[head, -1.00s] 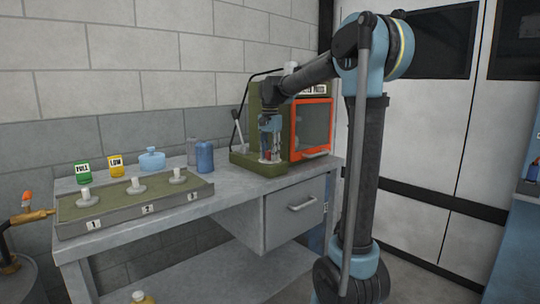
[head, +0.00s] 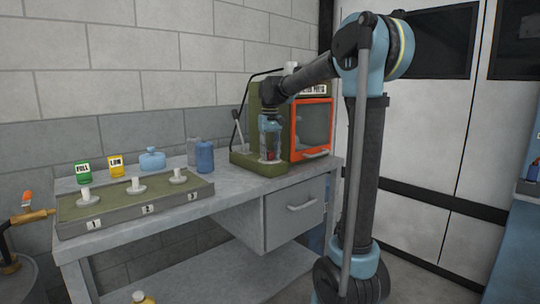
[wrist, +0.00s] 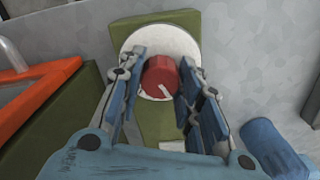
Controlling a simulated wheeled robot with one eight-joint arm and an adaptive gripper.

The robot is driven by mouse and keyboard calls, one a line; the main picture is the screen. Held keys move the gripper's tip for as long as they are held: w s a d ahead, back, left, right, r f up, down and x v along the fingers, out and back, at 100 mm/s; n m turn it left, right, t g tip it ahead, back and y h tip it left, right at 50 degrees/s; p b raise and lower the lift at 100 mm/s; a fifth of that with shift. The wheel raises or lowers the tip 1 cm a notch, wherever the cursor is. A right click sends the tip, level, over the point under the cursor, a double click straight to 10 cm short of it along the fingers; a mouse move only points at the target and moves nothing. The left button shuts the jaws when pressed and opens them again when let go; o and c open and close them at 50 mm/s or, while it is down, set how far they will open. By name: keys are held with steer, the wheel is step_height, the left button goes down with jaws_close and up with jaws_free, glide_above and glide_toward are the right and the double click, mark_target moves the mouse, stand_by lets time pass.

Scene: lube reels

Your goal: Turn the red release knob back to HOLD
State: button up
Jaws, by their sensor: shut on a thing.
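The red release knob (wrist: 161,76) sits on a round pale plate (wrist: 183,45) on the green base of the press. A white mark shows on the knob's near side. No lettering for HOLD can be read. My gripper (wrist: 161,84) points down over the knob, with one blue finger on each side, and is shut on it. In the head view my gripper (head: 270,150) stands upright at the green press (head: 255,98), and only a little red of the knob shows between the fingers.
An orange-framed guard door (head: 294,135) stands just right of my gripper, and a lever (head: 240,132) stands left. Blue and grey bottles (head: 205,156) are left of the press. A numbered tray (head: 105,210) with white spools lies farther left. A drawer (head: 295,210) hangs below the bench.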

mark_target(270, 151)
steer(key=shift+n, duration=2)
steer(key=shift+d, duration=0.1)
steer(key=o, duration=1)
steer(key=shift+o, duration=0.2)
steer(key=shift+r, duration=0.1)
step_height(270, 151, up, 12)
steer(key=shift+w, duration=0.1)
